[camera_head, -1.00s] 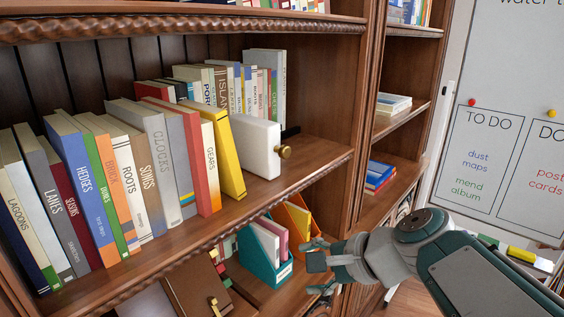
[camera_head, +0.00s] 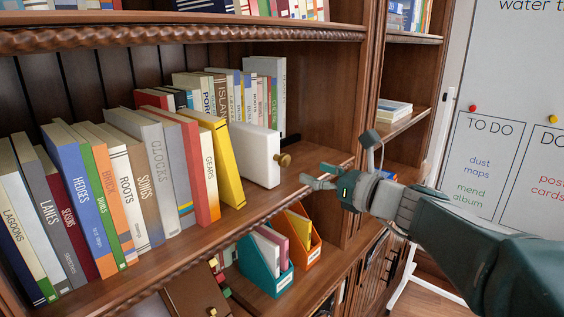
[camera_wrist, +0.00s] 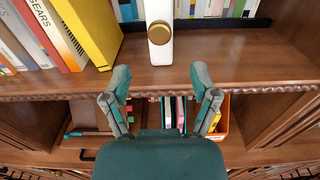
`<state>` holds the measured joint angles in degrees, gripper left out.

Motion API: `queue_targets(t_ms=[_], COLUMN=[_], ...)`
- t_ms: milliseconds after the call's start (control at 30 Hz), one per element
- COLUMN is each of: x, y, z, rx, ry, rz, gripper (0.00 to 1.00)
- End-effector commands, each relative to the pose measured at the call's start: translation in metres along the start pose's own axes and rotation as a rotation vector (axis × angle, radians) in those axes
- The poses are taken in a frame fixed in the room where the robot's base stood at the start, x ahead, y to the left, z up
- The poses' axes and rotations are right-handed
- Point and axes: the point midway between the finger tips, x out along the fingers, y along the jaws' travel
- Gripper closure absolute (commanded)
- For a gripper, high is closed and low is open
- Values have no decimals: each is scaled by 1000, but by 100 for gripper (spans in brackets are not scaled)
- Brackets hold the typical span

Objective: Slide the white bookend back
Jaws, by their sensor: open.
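The white bookend (camera_head: 257,155) stands upright on the middle shelf, just right of the leaning yellow book. A round brass knob (camera_head: 284,160) sticks out from its front edge. In the wrist view the bookend (camera_wrist: 159,60) shows edge-on at top centre, with the knob (camera_wrist: 159,33) facing me. My gripper (camera_head: 318,177) is open and empty, in front of the shelf edge and right of the knob. In the wrist view my gripper (camera_wrist: 161,84) has its fingers spread, one on each side below the knob, apart from it.
A yellow book (camera_head: 221,162) leans beside the bookend, with a row of books further left. More books (camera_head: 228,90) stand behind. Teal (camera_head: 266,268) and orange (camera_head: 305,243) file holders stand below.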

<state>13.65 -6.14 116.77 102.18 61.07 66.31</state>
Motion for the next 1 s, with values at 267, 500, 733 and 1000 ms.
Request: queue_targets(t_ms=[267,500,733,1000], x=[54,80,84,83], y=[1,1,0,0], z=[-1,-1,-1,-1], rx=[0,-2,-2,-2], ry=[2,2,2,2], rz=[4,1,1,0], gripper=[24,24,24,100])
